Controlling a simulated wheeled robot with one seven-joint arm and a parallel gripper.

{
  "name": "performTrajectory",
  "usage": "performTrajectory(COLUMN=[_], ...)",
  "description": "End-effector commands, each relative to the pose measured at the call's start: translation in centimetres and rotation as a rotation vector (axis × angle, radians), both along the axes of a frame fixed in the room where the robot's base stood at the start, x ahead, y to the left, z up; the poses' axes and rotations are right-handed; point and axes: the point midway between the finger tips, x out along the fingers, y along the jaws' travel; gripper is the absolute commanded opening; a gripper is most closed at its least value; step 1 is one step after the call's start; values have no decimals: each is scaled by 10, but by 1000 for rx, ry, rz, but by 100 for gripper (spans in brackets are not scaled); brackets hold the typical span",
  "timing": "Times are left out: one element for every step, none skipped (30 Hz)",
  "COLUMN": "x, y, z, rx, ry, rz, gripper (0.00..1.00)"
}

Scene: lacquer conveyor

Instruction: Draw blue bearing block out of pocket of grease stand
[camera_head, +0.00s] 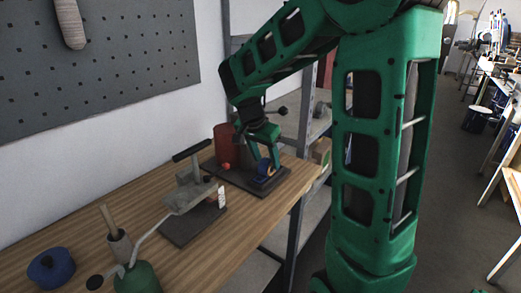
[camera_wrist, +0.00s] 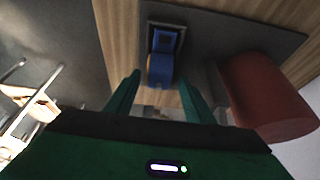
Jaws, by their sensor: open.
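The blue bearing block (camera_wrist: 163,58) sits upright in the dark pocket of the grease stand, between my fingers in the wrist view. In the head view the block (camera_head: 264,169) shows low beside my fingers, partly hidden by them. The grease stand has a dark flat base (camera_head: 238,180) and a red-brown cylinder (camera_head: 224,143); the cylinder (camera_wrist: 268,98) also shows at the right of the wrist view. My gripper (camera_wrist: 160,85) is open, with one green finger to each side of the block. Whether the fingers touch it I cannot tell.
A grey lever tool on a dark plate (camera_head: 190,228) stands on the wooden table (camera_head: 130,205) left of the stand. A blue round container (camera_head: 50,268) and a green oil can (camera_head: 140,278) are nearer. Metal shelving (camera_head: 318,130) stands behind the table's right end.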

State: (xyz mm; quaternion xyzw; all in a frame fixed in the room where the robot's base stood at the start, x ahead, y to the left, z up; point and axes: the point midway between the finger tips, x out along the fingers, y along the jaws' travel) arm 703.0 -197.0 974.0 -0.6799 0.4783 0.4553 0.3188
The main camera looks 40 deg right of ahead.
Motion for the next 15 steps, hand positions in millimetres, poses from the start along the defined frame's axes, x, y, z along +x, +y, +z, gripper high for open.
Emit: performTrajectory(x=[1,1,2,2,2,3,3,3,3,3,3,3,3,3,3], y=[-2,-3,-4,-5,-6,-6,-7,-7,-7,-7,-7,-7,-7,-7,-7], z=[-6,-8,-11,-13,-15,-17,-17,-18,-19,-19,-19,-19,-19,-19,-19], rx=[0,0,1,1,1,0,0,0,0,0,0,1,1,1,1], ry=[1,1,1,1,0,-1,-1,-1,-1,-1,-1,-1,-1,-1,-1], rz=[0,0,0,1,0,1,1,1,1,1,1,2,2,2,2], gripper=[48,48,48,48,48,48,48,48,48,48,48,48,48,48,48])
